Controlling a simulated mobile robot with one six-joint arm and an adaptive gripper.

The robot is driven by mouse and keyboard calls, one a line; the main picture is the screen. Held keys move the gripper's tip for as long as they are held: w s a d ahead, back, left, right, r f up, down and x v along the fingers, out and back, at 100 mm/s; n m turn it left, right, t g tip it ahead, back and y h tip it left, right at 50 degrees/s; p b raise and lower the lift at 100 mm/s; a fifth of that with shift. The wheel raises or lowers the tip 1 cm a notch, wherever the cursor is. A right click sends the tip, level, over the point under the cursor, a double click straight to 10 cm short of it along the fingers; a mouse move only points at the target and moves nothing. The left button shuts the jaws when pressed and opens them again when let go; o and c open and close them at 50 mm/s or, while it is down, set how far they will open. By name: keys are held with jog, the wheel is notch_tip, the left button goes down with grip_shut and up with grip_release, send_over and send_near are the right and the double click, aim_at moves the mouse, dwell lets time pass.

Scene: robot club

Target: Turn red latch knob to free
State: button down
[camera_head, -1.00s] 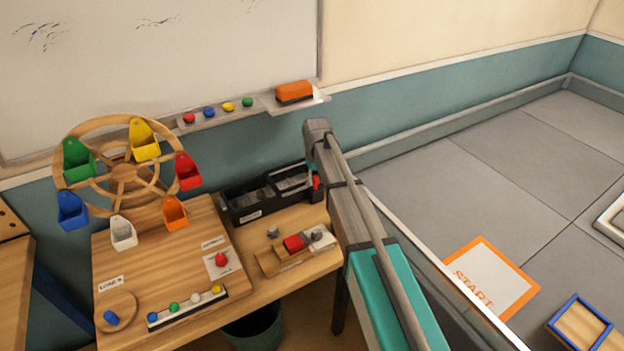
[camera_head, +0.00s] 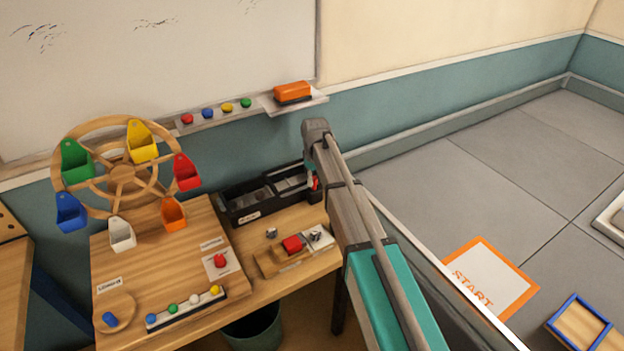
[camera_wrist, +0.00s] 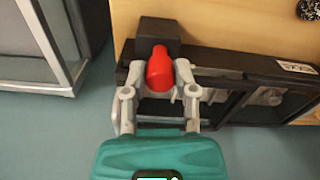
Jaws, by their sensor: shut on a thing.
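The red latch knob (camera_wrist: 160,70) shows in the wrist view, mounted at a black block (camera_wrist: 158,30) by the end of a black tray (camera_wrist: 240,69). Its long shape points up and down in that picture. My gripper (camera_wrist: 160,76) has one grey finger on each side of the knob and is shut on it. In the head view a small part of the knob (camera_head: 315,184) shows at the right end of the black tray (camera_head: 268,193), beside my gripper (camera_head: 311,175). My arm hides the area just right of it.
A wooden wheel with coloured buckets (camera_head: 122,176) stands on the board at left. A whiteboard ledge (camera_head: 250,108) is behind the tray.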

jog(key=shift+c, duration=2)
grip_release()
jog(key=shift+w+a, duration=0.15)
jog(key=shift+a, duration=0.05)
jog(key=shift+d, duration=0.1)
jog(key=shift+s+d, duration=0.25)
jog(key=s+d+r+m+p, duration=0.2)
jog(key=s+d+m, duration=0.2)
jog(key=s+d, duration=0.6)
jog(key=s+d+r+m+p, duration=0.2)
jog(key=s+d+m, duration=0.2)
jog(key=s+d, duration=0.7)
jog(key=s, duration=0.4)
jog(key=shift+s+d+r+m+p, duration=0.25)
jog(key=shift+r+m+p, duration=0.05)
jog(key=shift+m+p, duration=0.1)
